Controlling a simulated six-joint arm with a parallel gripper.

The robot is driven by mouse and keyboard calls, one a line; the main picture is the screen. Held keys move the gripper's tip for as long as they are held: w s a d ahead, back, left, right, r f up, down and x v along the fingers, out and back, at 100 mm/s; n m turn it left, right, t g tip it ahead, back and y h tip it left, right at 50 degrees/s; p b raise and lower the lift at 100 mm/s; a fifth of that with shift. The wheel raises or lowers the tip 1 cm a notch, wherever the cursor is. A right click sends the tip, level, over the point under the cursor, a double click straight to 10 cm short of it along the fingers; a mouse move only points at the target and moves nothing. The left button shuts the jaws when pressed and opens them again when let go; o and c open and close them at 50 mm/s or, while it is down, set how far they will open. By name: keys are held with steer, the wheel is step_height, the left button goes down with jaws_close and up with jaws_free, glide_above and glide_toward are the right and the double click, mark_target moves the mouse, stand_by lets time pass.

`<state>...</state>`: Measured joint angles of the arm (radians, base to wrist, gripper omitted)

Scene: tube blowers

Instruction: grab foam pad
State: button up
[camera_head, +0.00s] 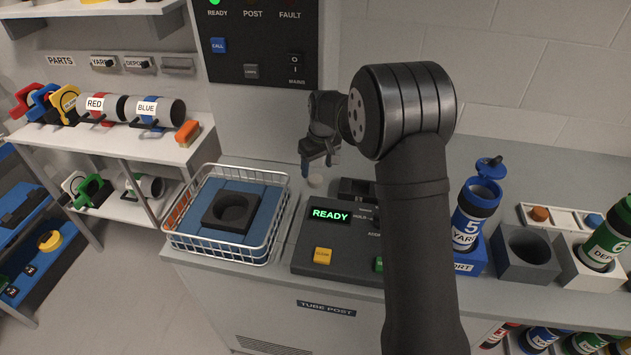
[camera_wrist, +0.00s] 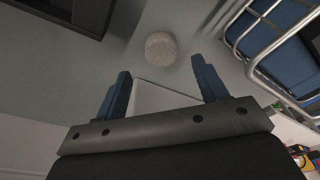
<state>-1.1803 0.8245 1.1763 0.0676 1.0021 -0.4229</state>
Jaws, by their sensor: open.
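A small round, pale, speckled pad, which looks like the foam pad (camera_head: 315,181), lies on the grey counter between the wire basket and the control panel. In the wrist view the pad (camera_wrist: 160,48) lies just beyond my fingertips, roughly centred between them. My gripper (camera_head: 318,163) is above the pad in the head view. My gripper (camera_wrist: 162,70) is open, its blue fingers apart with nothing between them. The pad is not touched by either finger, as far as the wrist view shows.
A white wire basket (camera_head: 178,241) with blue lining and a black holder (camera_head: 232,210) stands left of the pad. The control panel (camera_head: 302,258) reads READY, with a dark recessed block (camera_head: 357,190) behind it. A blue-labelled tube (camera_head: 470,222) stands to the right.

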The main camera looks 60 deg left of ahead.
mark_target(316, 178)
step_height(316, 178, down, 4)
steer(key=shift+s+a+f, duration=0.15)
steer(key=c, duration=1.1)
steer(key=shift+o, duration=0.2)
steer(key=shift+r, duration=0.2)
